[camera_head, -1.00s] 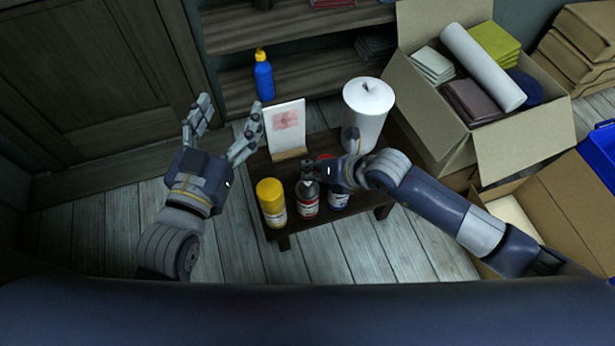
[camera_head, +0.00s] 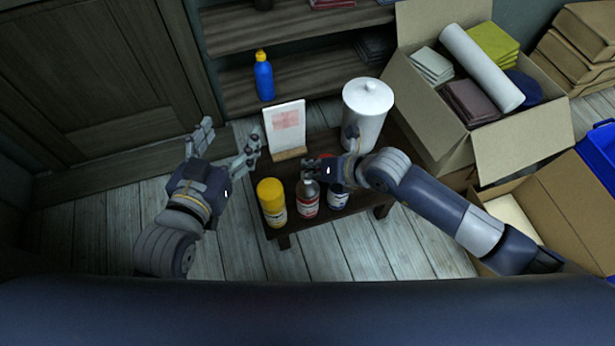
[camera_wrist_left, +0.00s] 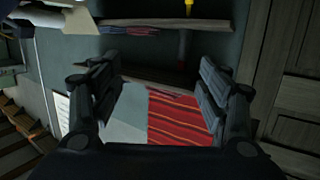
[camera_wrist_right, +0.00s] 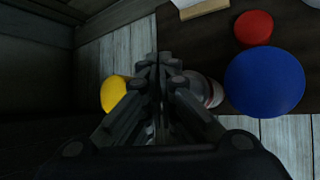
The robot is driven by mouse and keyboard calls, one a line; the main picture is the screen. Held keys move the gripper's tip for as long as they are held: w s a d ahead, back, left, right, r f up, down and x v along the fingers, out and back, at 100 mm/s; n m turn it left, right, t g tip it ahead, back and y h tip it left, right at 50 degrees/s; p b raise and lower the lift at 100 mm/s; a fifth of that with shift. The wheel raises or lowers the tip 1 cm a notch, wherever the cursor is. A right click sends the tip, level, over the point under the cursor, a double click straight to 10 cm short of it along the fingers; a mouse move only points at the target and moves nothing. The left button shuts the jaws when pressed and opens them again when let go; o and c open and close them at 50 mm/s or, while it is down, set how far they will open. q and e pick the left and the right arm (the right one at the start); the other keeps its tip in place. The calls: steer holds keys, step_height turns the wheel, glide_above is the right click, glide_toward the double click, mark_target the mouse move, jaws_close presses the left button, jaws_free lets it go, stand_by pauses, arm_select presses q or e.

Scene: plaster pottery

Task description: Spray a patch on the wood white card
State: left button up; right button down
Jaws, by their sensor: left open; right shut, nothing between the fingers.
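A white card (camera_head: 285,122) with a pale red patch stands upright in a wooden holder (camera_head: 289,154) on a low dark table. A yellow-capped can (camera_head: 271,200), a grey-topped can with a red label (camera_head: 307,202) and a blue-labelled can (camera_head: 337,198) stand in front. My right gripper (camera_head: 308,170) is shut and empty, over or just behind the grey-topped can; contact is unclear. The right wrist view shows its fingers (camera_wrist_right: 165,68) together, between the yellow cap (camera_wrist_right: 113,92) and a blue top (camera_wrist_right: 265,82). My left gripper (camera_head: 228,128) is open and empty, left of the card.
A white lidded canister (camera_head: 366,115) stands right of the card. A red cap (camera_wrist_right: 253,28) shows behind the blue top. A blue bottle (camera_head: 264,78) is on the shelf behind. An open box (camera_head: 435,115) stands at the right. The floor left of the table is clear.

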arm_select(q)
steer(key=shift+d, duration=0.1)
arm_select(e)
steer(key=shift+r+p, duration=0.3)
steer(key=shift+r, duration=0.05)
steer(key=shift+r+p, duration=1.65)
steer(key=shift+p, duration=0.05)
steer(key=shift+r+p, duration=0.6)
arm_select(q)
steer(key=s+a+f+g+y, duration=0.1)
steer(key=s+a+f+g, duration=0.2)
steer(key=s+f+g, duration=0.3)
steer(key=s+a+f+g+y, duration=0.2)
steer(key=s+f+g, duration=0.3)
steer(key=s, duration=0.6)
steer(key=shift+a+f+n+g+p, duration=0.3)
steer(key=shift+a+f+g+p, duration=0.15)
steer(key=shift+a, duration=0.25)
arm_select(e)
steer(key=shift+r, duration=0.4)
